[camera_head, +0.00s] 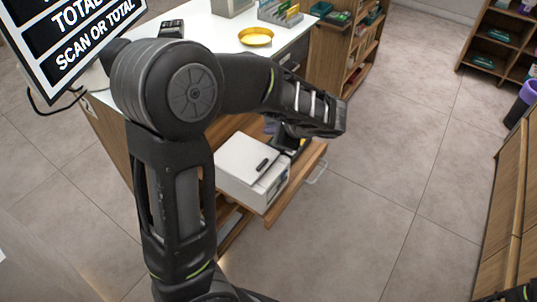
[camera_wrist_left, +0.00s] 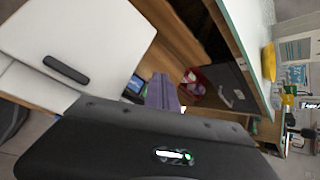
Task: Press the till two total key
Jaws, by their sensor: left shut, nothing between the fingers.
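My left arm crosses the middle of the head view, and its gripper (camera_head: 318,124) hangs over the right end of a low wooden shelf. The gripper is shut and empty; its fingertips are hard to make out. In the left wrist view, its black body fills the lower part. A white boxy machine (camera_head: 250,168) with a dark handle stands below and left of the gripper; it also shows in the left wrist view (camera_wrist_left: 75,35). A small device with a lit screen (camera_wrist_left: 135,87) shows beyond it. I cannot make out a total key.
A black sign with white lettering (camera_head: 85,45) stands at upper left. A yellow dish (camera_head: 256,36) lies on the white counter (camera_head: 215,38). A red container (camera_wrist_left: 194,84) shows in the wrist view. Shelves (camera_head: 500,45) stand at the back right; the floor between is clear.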

